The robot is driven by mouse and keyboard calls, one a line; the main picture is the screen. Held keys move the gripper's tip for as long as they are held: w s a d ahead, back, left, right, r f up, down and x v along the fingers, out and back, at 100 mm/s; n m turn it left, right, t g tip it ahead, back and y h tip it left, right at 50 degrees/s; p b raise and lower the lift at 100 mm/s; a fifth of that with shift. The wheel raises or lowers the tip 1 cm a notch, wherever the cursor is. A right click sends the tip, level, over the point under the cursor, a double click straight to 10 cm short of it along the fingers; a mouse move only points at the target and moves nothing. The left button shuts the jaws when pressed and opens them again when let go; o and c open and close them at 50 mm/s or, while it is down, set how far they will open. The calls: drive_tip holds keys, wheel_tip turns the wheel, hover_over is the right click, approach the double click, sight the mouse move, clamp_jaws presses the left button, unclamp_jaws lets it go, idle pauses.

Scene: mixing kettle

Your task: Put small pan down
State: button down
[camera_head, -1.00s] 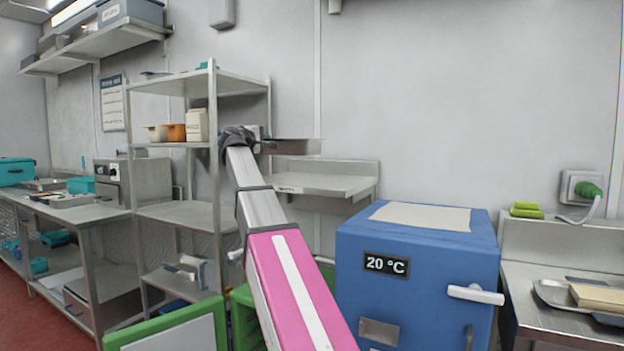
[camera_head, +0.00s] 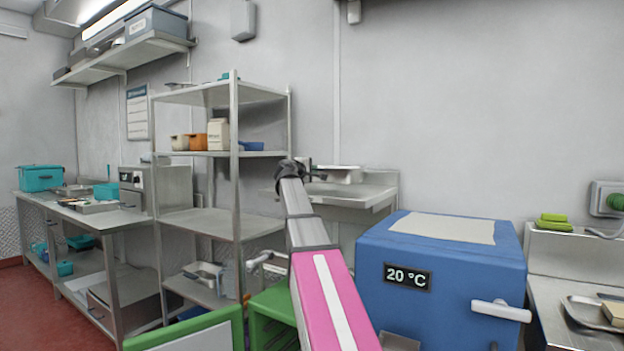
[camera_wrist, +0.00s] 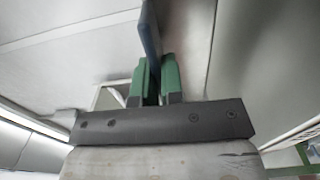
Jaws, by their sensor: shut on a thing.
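The small pan (camera_head: 338,174) is a grey metal pan seen nearly edge-on in the head view, just right of my gripper (camera_head: 309,172). It overlaps the steel wall counter (camera_head: 362,193) in the picture, and I cannot tell whether it touches the counter or is above it. In the wrist view, the green fingers of my gripper (camera_wrist: 154,82) are shut on a thin dark blue-grey piece (camera_wrist: 150,35), apparently the pan's handle. The rest of the pan is hard to make out there.
A steel shelf rack (camera_head: 236,190) stands close left of my arm, with orange and white containers on its shelf. A blue box marked 20 °C (camera_head: 440,270) stands right of my arm. Green crates (camera_head: 272,315) are below.

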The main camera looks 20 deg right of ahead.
drive_tip(key=shift+f, duration=1.6)
drive_tip(key=c, duration=1.2)
unclamp_jaws()
drive_tip(key=shift+c, duration=0.2)
